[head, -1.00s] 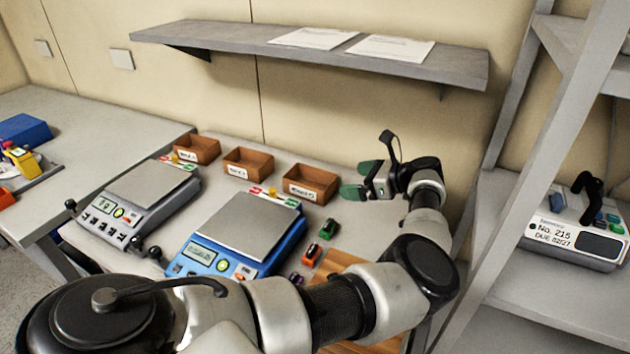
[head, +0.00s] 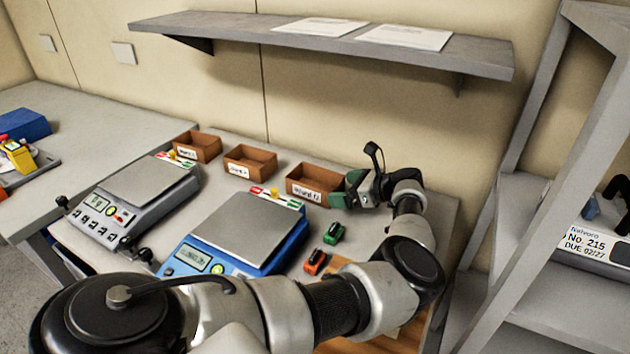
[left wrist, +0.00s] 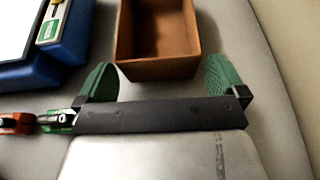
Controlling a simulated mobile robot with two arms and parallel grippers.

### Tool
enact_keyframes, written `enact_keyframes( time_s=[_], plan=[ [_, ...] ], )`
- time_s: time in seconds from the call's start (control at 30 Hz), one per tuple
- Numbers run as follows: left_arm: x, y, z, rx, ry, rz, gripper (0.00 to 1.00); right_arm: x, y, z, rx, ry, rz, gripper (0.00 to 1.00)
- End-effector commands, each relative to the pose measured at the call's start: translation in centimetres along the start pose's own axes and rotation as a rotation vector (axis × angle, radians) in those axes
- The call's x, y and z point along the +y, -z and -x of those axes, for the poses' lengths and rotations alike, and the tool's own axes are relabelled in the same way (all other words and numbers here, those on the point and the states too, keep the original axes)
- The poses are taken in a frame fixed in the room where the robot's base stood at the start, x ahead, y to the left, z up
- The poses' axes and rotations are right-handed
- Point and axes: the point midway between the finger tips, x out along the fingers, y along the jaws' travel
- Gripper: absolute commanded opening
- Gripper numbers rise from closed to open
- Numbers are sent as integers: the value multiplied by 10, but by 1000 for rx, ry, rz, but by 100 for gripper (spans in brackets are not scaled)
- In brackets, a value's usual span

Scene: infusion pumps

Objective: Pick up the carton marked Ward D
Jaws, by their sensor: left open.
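Three open brown cartons with white labels stand in a row at the back of the table: a left one (head: 197,147), a middle one (head: 250,161) and a right one (head: 314,184). The labels are too blurred for me to read surely, so I cannot tell which says Ward D. My left gripper (head: 345,192), with green fingers, is open and empty at the right end of the right carton. In the left wrist view a carton (left wrist: 158,69) lies just ahead, between the lines of the open fingers (left wrist: 160,78). My right gripper is not in view.
A blue scale (head: 235,230) and a grey scale (head: 140,195) stand in front of the cartons. A green clip-like item (head: 331,232) and an orange one (head: 315,262) lie right of the blue scale. A wall shelf (head: 300,40) hangs above.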

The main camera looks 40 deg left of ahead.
Motion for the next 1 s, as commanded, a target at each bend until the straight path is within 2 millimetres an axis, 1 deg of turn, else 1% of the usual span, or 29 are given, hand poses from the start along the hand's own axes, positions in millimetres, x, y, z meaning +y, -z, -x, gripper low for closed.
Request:
enact_keyframes(
  time_s=[0.07, 0.2, 0.3, 0.43, 0.63, 0.67, 0.8, 0.87, 1.0],
  plan=[
    [1, -4, -7, -1, -3, 0, 100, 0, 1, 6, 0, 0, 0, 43],
    [2, -12, -28, -2, -4, -1, 100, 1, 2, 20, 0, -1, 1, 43],
    [2, -10, -42, -1, -3, -2, 100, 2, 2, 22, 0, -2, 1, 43],
    [2, -9, -51, -1, -1, -1, 100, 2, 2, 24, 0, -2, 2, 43],
    [2, -8, -52, 0, 0, 0, 100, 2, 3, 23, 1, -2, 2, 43],
    [2, -8, -52, -1, 0, 0, 98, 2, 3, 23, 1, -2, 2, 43],
    [2, -8, -52, -1, 0, -1, 77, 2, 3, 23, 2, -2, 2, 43],
    [2, -8, -52, -1, 0, -1, 69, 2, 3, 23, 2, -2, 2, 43],
    [2, -8, -52, -1, 0, 0, 69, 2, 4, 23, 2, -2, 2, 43]
  ],
)
